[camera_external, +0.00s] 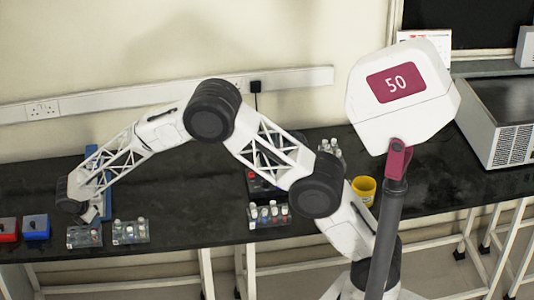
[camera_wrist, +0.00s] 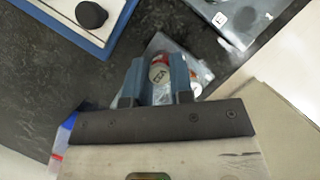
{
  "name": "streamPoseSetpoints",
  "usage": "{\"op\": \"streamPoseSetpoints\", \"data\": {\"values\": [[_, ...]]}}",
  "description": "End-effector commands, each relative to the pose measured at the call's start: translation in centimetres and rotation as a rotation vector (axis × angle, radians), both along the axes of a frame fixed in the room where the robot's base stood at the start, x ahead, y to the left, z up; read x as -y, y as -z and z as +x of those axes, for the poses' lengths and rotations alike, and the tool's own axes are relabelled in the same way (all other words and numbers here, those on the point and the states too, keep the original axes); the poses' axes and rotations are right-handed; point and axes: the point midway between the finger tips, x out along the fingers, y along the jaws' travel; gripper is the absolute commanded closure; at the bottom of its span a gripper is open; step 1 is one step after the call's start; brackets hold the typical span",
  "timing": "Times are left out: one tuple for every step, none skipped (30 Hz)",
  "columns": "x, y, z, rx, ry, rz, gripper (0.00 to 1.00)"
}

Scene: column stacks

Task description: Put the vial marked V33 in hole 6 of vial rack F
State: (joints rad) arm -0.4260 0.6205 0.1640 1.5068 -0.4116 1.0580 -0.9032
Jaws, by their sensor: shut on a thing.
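In the wrist view, my gripper (camera_wrist: 160,90) is shut on a vial with a white cap (camera_wrist: 160,73). The cap's mark shows upside down and reads V33. A clear rack (camera_wrist: 158,44) lies under or just behind the vial; I cannot tell whether the vial is in a hole or above it. Another clear rack (camera_wrist: 250,12) with a small white letter label, too small to read surely, is at the top right. In the external view, my gripper (camera_external: 97,213) is low at the left, over the rack (camera_external: 84,238). A second rack (camera_external: 130,233) with vials stands to its right.
A red box (camera_external: 8,230) and a blue box (camera_external: 36,228) stand at the left. More vials stand in a rack (camera_external: 268,216) mid-bench, near a yellow cup (camera_external: 364,190). A blue-edged white device (camera_wrist: 85,18) with a black knob is at the wrist view's upper left.

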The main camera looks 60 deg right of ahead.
Motion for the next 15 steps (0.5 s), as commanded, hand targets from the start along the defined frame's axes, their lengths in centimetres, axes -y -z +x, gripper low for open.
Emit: {"op": "streamPoseSetpoints", "data": {"values": [[0.0,0.0,0.0,0.0,0.0,0.0,1.0],[0.0,0.0,0.0,0.0,0.0,0.0,1.0],[0.0,0.0,0.0,0.0,0.0,0.0,1.0],[0.0,0.0,0.0,0.0,0.0,0.0,1.0],[0.0,0.0,0.0,0.0,0.0,0.0,1.0],[-0.01,0.01,0.0,0.0,0.0,0.0,1.0],[0.0,0.02,0.0,0.0,0.0,0.0,1.0],[-0.01,0.04,0.0,0.0,0.0,0.0,1.0],[0.0,0.07,0.0,0.0,0.0,0.0,1.0],[0.0,0.1,0.0,0.0,0.0,0.0,1.0],[0.0,0.13,0.0,0.0,0.0,0.0,1.0],[0.01,0.2,0.0,0.0,0.0,0.0,1.0],[0.0,0.26,-0.01,0.0,0.0,0.0,1.0],[0.0,0.31,-0.01,0.0,0.0,0.0,1.0],[0.0,0.4,-0.01,-0.001,0.0,0.0,1.0]]}}
